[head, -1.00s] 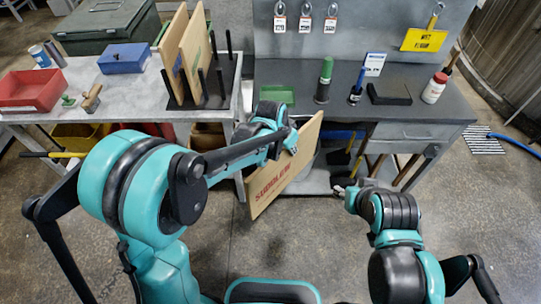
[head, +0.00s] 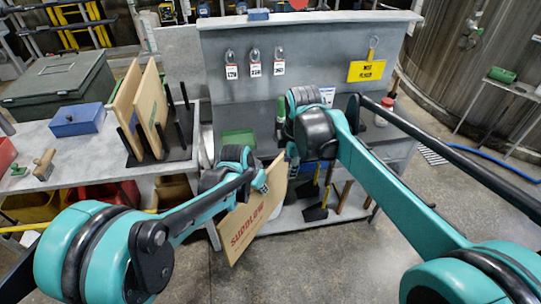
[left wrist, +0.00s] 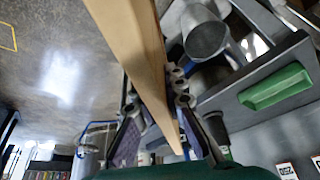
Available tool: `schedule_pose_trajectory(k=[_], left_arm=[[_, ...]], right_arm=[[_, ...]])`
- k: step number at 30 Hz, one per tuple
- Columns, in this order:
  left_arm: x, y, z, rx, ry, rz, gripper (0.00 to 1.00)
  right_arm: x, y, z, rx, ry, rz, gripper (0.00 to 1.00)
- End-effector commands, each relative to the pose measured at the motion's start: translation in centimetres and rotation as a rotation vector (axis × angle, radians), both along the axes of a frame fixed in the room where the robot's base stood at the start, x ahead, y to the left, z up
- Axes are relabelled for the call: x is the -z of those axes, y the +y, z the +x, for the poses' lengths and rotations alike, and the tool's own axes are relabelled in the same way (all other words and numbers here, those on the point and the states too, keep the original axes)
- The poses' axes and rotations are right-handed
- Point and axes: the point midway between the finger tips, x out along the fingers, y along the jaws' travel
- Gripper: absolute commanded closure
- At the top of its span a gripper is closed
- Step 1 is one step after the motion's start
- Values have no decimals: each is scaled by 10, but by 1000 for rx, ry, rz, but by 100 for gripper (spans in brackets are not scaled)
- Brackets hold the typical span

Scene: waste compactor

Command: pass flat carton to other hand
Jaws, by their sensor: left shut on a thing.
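The flat carton (head: 250,222) is a thin tan panel with red lettering, held tilted in front of the grey workbench. My left gripper (head: 263,184) is shut on its upper part. In the left wrist view the carton (left wrist: 140,50) appears nearly edge-on between the fingers of my left gripper (left wrist: 157,88). My right gripper (head: 293,168) is close to the carton's upper right edge, pointing down. Its fingers are small and partly hidden by its wrist, so I cannot tell whether they touch the carton or how far they are open.
A side table at left bears wooden boards (head: 150,112) in a black rack and a blue box (head: 77,120). Brushes hang beneath the bench. Open floor lies in front.

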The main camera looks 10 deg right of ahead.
Motion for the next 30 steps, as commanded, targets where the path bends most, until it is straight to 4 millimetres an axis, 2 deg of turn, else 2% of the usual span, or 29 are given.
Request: schedule_pose_trajectory(k=[1, 6, 12, 16, 22, 30], left_arm=[[0, 0, 0, 0, 0, 0, 100], [0, 0, 0, 0, 0, 0, 100], [0, 0, 0, 0, 0, 0, 100], [0, 0, 0, 0, 0, 0, 100], [0, 0, 0, 0, 0, 0, 100], [0, 0, 0, 0, 0, 0, 100]], right_arm=[[4, 6, 16, -102, 25, -22, 64], [22, 24, 54, -455, 106, -82, 64], [44, 38, 82, -751, 170, -111, 64], [51, 43, 89, -847, 189, -116, 64], [68, 44, 91, -880, 195, -117, 64], [119, 44, 91, -877, 194, -117, 64]])
